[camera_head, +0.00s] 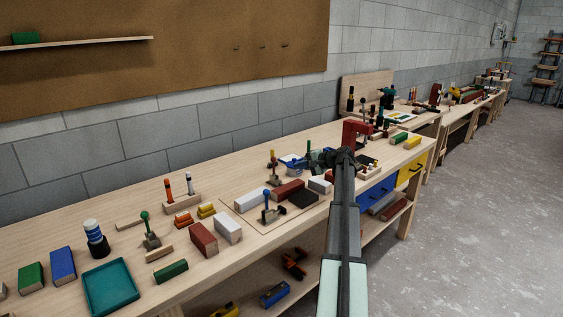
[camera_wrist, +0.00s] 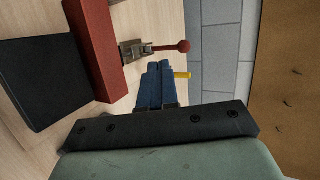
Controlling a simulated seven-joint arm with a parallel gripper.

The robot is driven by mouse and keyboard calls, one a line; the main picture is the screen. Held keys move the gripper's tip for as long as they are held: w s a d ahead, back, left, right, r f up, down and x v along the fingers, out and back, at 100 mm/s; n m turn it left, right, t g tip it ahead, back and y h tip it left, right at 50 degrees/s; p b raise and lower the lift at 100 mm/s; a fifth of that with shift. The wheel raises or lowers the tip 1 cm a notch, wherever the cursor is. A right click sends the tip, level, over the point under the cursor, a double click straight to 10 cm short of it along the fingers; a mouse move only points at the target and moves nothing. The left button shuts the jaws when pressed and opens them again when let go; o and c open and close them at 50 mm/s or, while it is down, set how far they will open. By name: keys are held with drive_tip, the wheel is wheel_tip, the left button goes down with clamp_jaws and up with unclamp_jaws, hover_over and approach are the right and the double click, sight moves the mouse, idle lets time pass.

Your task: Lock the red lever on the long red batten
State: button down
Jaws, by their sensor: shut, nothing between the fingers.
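The long red batten (camera_head: 288,189) lies on the bench behind a black block (camera_head: 303,197). In the wrist view the red batten (camera_wrist: 97,45) runs up and down the picture at upper left. A metal clamp at its edge carries the red lever (camera_wrist: 185,46), whose round knob points right, toward the wall side, so the lever looks upright. My gripper (camera_wrist: 158,66) is shut and empty, its blue fingers together just below the lever in that picture, with a visible gap. In the head view my gripper (camera_head: 318,158) is over the bench beyond the batten; I cannot clearly single out the red lever there.
A yellow knob (camera_wrist: 183,75) shows behind my fingers. A teal tray (camera_head: 110,286) lies at the left.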

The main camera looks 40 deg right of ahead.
drive_tip(key=s+d+t, duration=0.1)
drive_tip(key=s+d+r+t, duration=0.1)
drive_tip(key=t, duration=0.1)
drive_tip(key=shift+s+d+r+m+h, duration=0.1)
drive_tip(key=shift+s+r+m+h, duration=0.2)
drive_tip(key=shift+m+h, duration=0.1)
drive_tip(key=shift+w+f, duration=0.1)
drive_tip(key=shift+w, duration=0.05)
drive_tip(key=x, duration=1.3)
drive_tip(key=shift+w+f, duration=0.15)
drive_tip(key=shift+w, duration=0.2)
drive_tip(key=shift+w, duration=0.1)
